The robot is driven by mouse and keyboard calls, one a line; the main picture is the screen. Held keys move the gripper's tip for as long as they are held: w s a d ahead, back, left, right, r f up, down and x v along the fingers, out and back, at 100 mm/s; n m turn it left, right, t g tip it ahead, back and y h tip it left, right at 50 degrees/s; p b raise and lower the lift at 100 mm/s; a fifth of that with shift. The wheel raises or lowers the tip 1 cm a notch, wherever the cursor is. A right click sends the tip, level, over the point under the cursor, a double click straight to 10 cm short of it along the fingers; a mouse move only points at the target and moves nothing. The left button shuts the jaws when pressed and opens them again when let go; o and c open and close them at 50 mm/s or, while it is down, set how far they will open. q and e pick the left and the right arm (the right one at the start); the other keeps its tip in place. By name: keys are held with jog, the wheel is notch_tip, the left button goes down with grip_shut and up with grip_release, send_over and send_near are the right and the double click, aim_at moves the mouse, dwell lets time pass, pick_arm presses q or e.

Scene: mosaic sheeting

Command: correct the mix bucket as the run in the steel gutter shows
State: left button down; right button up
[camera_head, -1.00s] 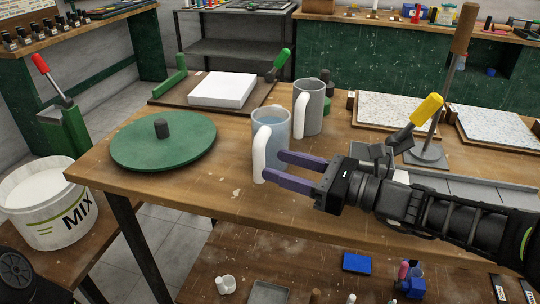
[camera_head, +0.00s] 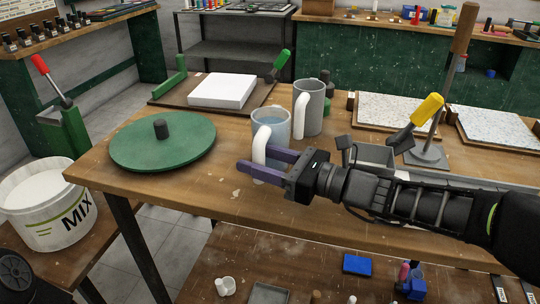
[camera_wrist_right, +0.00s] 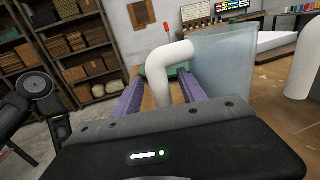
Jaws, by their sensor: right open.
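The white mix bucket (camera_head: 50,212), marked MIX and holding pale contents, stands on a low bench at the left. A translucent pitcher (camera_head: 275,122) with bluish contents and a white handle (camera_head: 261,146) stands on the table. My right gripper (camera_head: 254,160) is open at this handle; in the right wrist view the handle (camera_wrist_right: 165,72) rises between the purple fingers. A grey pitcher (camera_head: 312,112) stands just behind. The steel gutter (camera_head: 478,183) lies at the table's right, partly hidden behind my right arm; I cannot make out its contents. My left gripper is not in view.
A green turntable (camera_head: 190,148) with a dark knob lies left of the pitchers. A white block (camera_head: 222,90) sits behind on a board. A yellow-handled tool (camera_head: 427,108), a stand and speckled slabs (camera_head: 395,110) occupy the right. The table's front edge is clear.

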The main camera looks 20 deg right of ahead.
dwell(0.4)
grip_shut()
dwell(0.4)
dwell(0.9)
